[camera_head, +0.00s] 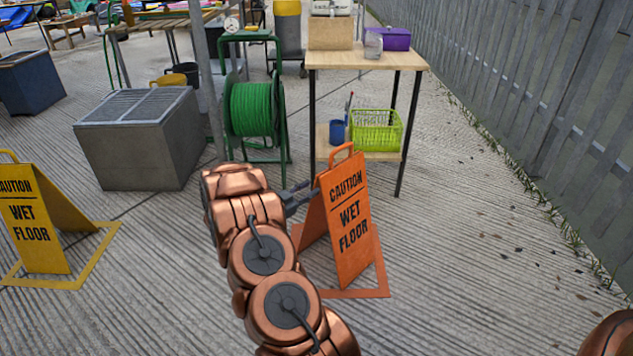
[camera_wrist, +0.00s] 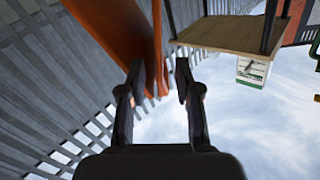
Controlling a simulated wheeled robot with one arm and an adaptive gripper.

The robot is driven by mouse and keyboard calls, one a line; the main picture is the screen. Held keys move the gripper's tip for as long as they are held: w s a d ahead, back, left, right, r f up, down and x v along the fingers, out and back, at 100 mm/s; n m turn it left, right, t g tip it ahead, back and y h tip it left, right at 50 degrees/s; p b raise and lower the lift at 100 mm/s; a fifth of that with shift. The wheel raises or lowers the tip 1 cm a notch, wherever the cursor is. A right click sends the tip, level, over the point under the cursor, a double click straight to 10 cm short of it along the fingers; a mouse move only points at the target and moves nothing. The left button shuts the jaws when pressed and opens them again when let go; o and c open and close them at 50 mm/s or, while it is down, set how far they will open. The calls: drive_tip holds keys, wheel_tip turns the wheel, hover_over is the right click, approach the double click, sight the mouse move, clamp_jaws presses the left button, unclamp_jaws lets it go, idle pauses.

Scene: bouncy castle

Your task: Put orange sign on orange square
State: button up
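The orange wet-floor sign (camera_head: 349,222) stands upright, its two panels spread, in the head view. It stands over the orange square (camera_head: 382,282) outlined on the ground and appears to be inside it, though the sign hides part of the outline. My gripper (camera_head: 304,196) is at the left side of the sign, near its upper half. In the wrist view, the two fingers (camera_wrist: 158,84) are apart. The orange sign (camera_wrist: 112,28) is just beyond them, and its edge shows in the gap. I cannot tell whether a finger touches it.
A yellow wet-floor sign (camera_head: 36,225) stands on a yellow square (camera_head: 92,262) at left. A wooden-topped table (camera_head: 370,60) stands behind the orange sign, with a green hose reel (camera_head: 254,108) and a grey box (camera_head: 135,150) nearby. Ground right of the sign is clear up to the fence (camera_head: 555,110).

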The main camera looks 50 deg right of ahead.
drive_tip(key=shift+w+a, duration=0.15)
drive_tip(key=shift+a, duration=0.95)
